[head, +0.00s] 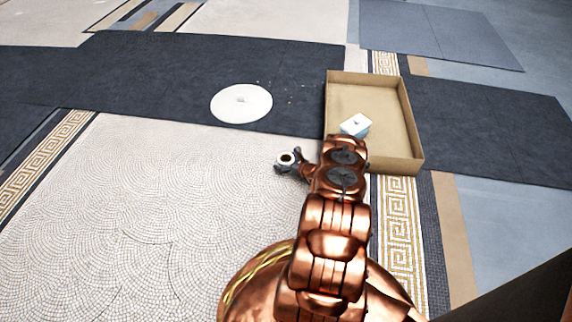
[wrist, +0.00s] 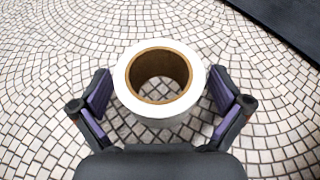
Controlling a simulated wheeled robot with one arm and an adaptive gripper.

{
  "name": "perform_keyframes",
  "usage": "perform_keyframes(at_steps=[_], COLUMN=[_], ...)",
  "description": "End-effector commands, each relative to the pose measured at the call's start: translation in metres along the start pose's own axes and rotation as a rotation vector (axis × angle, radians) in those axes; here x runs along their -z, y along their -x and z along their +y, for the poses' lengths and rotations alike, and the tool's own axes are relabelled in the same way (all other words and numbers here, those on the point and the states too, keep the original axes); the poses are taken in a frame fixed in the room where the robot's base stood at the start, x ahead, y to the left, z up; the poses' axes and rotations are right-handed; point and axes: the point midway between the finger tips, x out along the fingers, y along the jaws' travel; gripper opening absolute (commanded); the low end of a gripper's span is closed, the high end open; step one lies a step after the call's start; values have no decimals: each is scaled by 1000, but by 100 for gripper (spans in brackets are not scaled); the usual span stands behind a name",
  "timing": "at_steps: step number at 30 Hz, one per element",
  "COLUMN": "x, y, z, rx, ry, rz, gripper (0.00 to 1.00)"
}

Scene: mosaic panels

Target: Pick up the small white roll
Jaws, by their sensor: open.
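The small white roll (wrist: 160,117) stands on end on the pale mosaic floor, with its brown cardboard core facing up in the wrist view. My gripper (wrist: 160,88) is open, with one purple-padded finger on each side of the roll. A gap shows between each finger and the roll's side. In the head view the roll (head: 287,153) is small, just left of my copper arm, and my gripper (head: 288,165) partly covers it.
A shallow cardboard tray (head: 400,133) lies to the right, holding a small white and blue box (head: 355,124). A white disc (head: 241,103) lies on the dark mat (head: 170,75) behind the roll. The mosaic floor to the left is clear.

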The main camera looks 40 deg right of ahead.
Motion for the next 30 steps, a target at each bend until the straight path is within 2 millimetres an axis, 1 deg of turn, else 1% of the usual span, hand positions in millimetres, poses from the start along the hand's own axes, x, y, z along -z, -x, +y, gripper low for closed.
perform_keyframes(at_steps=[9, 27, 28, 30], x=[0, 0, 0, 0], y=[-3, -2, -2, -2], z=[0, 1, 1, 1], rx=[0, 0, 0, 0], ry=[-1, -1, -1, -1], rz=[1, 1, 1, 1], gripper=[99, 36, 34, 34])
